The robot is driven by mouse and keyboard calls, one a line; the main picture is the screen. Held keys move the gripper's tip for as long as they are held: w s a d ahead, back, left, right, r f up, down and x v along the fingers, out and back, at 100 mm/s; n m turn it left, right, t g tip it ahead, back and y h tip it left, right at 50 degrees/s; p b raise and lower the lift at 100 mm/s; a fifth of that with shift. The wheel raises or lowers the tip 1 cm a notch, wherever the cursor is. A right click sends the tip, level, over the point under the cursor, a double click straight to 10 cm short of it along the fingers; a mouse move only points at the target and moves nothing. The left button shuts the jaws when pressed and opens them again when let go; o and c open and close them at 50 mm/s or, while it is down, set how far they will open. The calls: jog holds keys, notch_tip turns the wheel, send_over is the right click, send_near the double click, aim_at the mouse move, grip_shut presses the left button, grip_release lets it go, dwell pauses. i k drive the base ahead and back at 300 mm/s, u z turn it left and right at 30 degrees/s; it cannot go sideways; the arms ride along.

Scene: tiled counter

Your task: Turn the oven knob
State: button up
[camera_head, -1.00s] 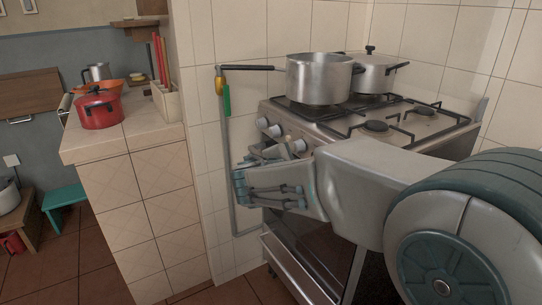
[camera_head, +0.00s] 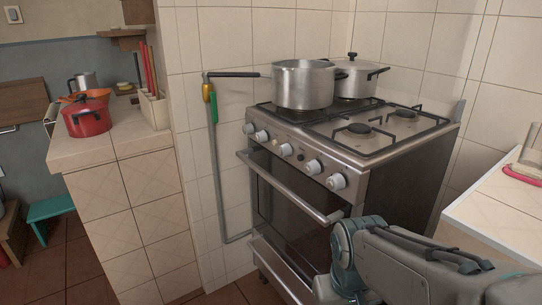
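The oven (camera_head: 298,222) stands against the tiled wall, its front facing left and toward me. Several pale round knobs line its front panel: two at the left end (camera_head: 262,136), one in the middle (camera_head: 286,149) and two at the right end (camera_head: 314,167). All of them show clear, with nothing touching them. Their exact turn angles are too small to tell. The oven door is closed, with a bar handle below the knobs. Parts of my arm fill the lower right, in front of the oven's right side. I cannot make out my gripper's fingers there.
A tiled counter (camera_head: 95,150) with a red pot (camera_head: 87,118) is at left. Another counter edge (camera_head: 480,240) is at right. Floor shows before the oven at left.

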aim_at(287, 150)
jog(key=u, duration=0.5)
jog(key=k, duration=0.55)
jog(key=u, duration=0.4)
jog(key=i, duration=1.35)
jog(key=z, duration=0.5)
